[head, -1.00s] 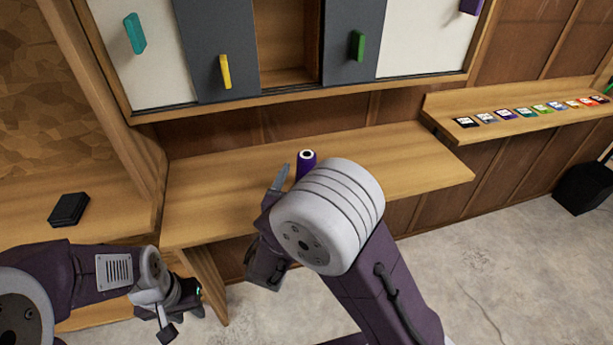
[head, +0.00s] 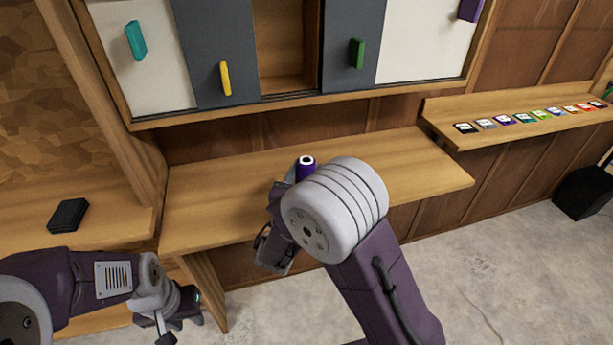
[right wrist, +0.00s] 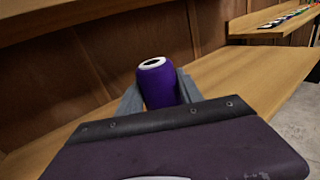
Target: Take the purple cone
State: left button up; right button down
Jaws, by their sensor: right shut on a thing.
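The purple cone (head: 306,165) stands upright on the wooden shelf, its lower part hidden behind my right arm in the head view. In the right wrist view the purple cone (right wrist: 157,84), with a pale ring at its top, sits between the two grey fingers. My right gripper (right wrist: 160,98) is shut on it. In the head view the right gripper (head: 292,178) is mostly covered by its own wrist. My left gripper (head: 182,316) hangs low at the left, away from the cone; its fingers are too unclear to tell their opening.
The wooden shelf (head: 215,195) is otherwise clear. A cabinet with sliding panels (head: 212,50) and coloured handles is above it. A right-hand ledge (head: 465,105) bears several coloured cards. A black block (head: 67,215) lies on the left surface. A dark bin (head: 582,192) stands at right.

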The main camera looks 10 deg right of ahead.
aim_at(307, 156)
notch_tip(307, 156, up, 5)
jog(key=shift+f+p, duration=0.15)
jog(key=shift+p, duration=0.5)
jog(key=s+d+r+b, duration=0.1)
jog(key=s+d+r, duration=0.5)
jog(key=d, duration=0.3)
jog(key=shift+s+d+r, duration=0.15)
jog(key=shift+s+d, duration=0.05)
jog(key=shift+d, duration=0.2)
